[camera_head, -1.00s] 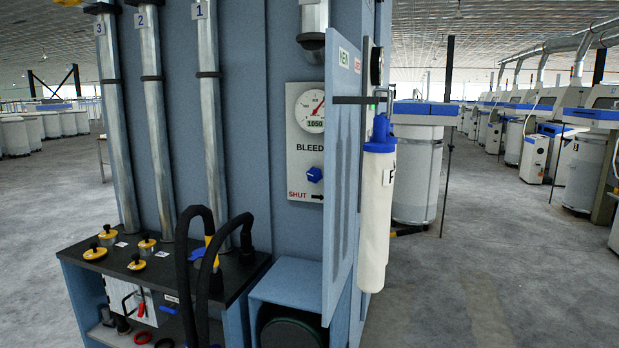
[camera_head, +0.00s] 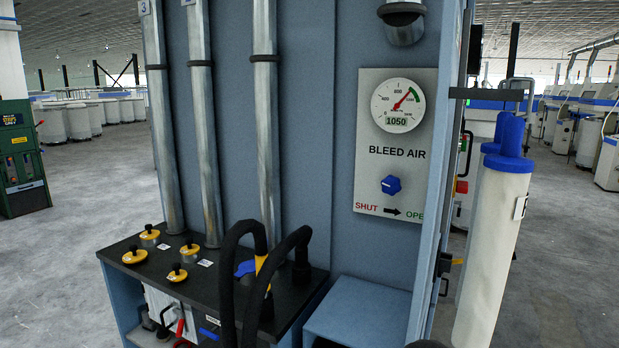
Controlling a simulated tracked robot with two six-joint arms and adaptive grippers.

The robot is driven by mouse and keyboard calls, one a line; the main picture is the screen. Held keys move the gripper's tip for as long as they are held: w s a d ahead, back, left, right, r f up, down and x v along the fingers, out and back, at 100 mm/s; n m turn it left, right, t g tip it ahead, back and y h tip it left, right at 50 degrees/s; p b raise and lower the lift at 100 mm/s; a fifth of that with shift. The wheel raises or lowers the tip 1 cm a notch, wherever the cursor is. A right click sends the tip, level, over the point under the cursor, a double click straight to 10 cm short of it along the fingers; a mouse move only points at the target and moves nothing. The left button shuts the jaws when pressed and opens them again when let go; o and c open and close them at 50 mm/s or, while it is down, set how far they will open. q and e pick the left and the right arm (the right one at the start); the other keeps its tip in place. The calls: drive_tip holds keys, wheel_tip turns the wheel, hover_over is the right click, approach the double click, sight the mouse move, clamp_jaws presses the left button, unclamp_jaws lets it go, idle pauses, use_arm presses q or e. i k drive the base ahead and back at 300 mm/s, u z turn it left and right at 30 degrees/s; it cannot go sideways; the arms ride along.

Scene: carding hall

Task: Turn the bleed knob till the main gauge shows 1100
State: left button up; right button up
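The bleed knob (camera_head: 391,185) is blue and sits on a pale panel (camera_head: 372,140) on the blue machine, under the words BLEED AIR. Below it are the words SHUT and OPE, the latter cut off, with an arrow pointing right between them. The main gauge (camera_head: 398,105) is a round white dial above the knob. Its readout shows 1050, and its red needle points up and to the right, near a green band. Neither of my grippers is in view, and nothing touches the knob.
Black hoses (camera_head: 300,245) rise in front of a dark shelf (camera_head: 225,272) with yellow-topped caps (camera_head: 149,232). A blue ledge (camera_head: 355,308) juts out below the panel. A white cylinder with a blue top (camera_head: 490,250) stands right of the panel. Open floor (camera_head: 75,220) lies left.

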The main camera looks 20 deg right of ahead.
sight(391, 184)
drive_tip(key=u, duration=0.05)
drive_tip(key=i, duration=1.75)
drive_tip(key=z, duration=0.8)
